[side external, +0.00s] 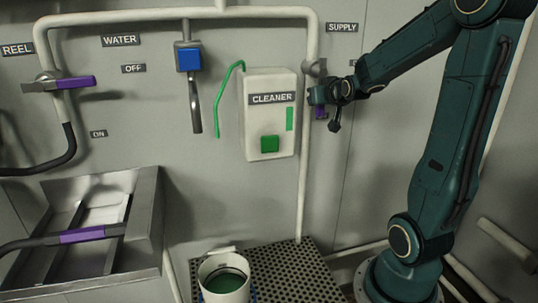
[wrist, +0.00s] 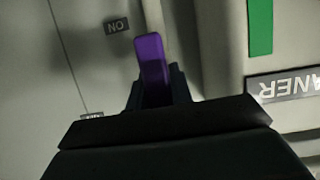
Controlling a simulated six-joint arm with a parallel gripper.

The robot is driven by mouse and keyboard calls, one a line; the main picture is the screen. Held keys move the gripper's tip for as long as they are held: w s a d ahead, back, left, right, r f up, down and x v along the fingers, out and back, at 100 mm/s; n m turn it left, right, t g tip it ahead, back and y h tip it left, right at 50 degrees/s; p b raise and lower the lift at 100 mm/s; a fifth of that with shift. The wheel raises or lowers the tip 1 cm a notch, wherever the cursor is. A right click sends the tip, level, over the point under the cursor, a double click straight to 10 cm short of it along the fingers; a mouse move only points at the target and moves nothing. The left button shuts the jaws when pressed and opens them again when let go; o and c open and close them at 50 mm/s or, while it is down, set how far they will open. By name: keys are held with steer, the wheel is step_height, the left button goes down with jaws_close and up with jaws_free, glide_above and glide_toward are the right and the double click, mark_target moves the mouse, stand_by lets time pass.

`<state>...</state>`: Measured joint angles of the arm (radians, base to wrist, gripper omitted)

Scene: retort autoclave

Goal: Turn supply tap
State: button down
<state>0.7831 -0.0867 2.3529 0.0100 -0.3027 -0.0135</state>
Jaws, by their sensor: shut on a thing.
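The supply tap sits on the pipe under the SUPPLY sign (side external: 342,27), its grey valve body (side external: 316,68) partly covered by my gripper. Its purple handle (wrist: 152,62) sticks out beyond my fingers in the wrist view, and a bit of purple shows below my gripper in the side view. My gripper (wrist: 158,88) is shut on the purple handle, with a dark finger on each side. In the wrist view an ON label (wrist: 116,26) is near the handle, and another small label is mostly hidden by my gripper.
The white CLEANER dispenser (side external: 268,125) is on the wall just left of my gripper. A steel sink (side external: 145,215) and the reel tap (side external: 60,84) are at left.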

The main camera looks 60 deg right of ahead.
steer(key=shift+d, duration=0.1)
steer(key=s+d+r+n+g+h, duration=0.2)
steer(key=s+d+r+n+h, duration=0.3)
steer(key=n, duration=0.8)
steer(key=shift+s+r+g+h, duration=0.15)
steer(key=shift+r+g+h, duration=0.15)
steer(key=shift+r+h, duration=0.95)
steer(key=shift+d+r+n, duration=0.1)
steer(key=shift+r+n, duration=0.1)
steer(key=shift+n, duration=0.1)
steer(key=c, duration=1.2)
jaws_free()
steer(key=shift+c, duration=0.2)
steer(key=v, duration=0.7)
steer(key=shift+a, duration=0.25)
